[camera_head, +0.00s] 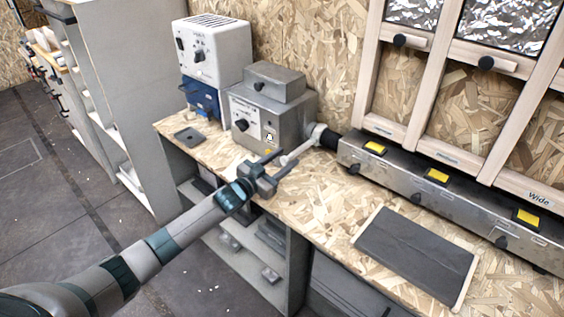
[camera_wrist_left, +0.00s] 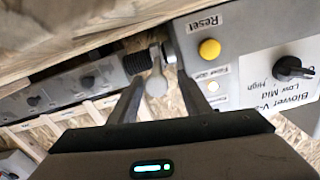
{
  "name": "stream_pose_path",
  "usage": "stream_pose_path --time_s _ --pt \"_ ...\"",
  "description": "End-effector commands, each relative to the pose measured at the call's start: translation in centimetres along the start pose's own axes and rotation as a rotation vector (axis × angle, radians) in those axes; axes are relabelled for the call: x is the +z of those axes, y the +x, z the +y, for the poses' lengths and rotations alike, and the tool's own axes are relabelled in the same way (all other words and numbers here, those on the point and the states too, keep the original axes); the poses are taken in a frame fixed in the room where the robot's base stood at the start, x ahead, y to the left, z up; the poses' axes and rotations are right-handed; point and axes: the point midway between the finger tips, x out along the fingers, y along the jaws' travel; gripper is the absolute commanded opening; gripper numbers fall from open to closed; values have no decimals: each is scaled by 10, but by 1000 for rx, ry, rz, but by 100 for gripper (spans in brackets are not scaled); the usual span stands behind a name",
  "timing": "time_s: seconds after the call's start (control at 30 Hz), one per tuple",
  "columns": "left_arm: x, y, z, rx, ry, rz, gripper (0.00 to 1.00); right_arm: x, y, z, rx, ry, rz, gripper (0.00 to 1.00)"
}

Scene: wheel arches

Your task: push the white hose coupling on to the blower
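The blower (camera_head: 248,122) is a grey metal box with a dial, at the back of the bench. The white hose coupling (camera_head: 317,132) is at its right side, on the end of a short black hose. A pale handle (camera_head: 298,152) reaches from the coupling towards my left gripper (camera_head: 290,157). The left wrist view shows the coupling's handle (camera_wrist_left: 157,84) between and beyond the two open fingers (camera_wrist_left: 160,92), beside the blower's side panel (camera_wrist_left: 212,50). I cannot tell whether the coupling is seated on the blower. My right gripper is out of view.
The black ribbed hose (camera_head: 329,139) joins a long metal duct (camera_head: 400,180) with yellow labels along the wall. A dark mat (camera_head: 415,255) lies on the bench front right. A white machine (camera_head: 212,50) on a blue base stands left of the blower. The bench middle is clear.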

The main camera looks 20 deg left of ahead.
Motion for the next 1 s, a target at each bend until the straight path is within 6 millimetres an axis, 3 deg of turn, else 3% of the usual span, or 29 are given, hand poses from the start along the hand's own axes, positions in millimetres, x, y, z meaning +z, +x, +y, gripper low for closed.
stream_pose_path --time_s 0.37,1.0 --pt "3 -21 0 0 -1 -2 45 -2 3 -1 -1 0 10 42" --pt "3 -126 1 0 0 -2 45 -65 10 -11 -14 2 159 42"
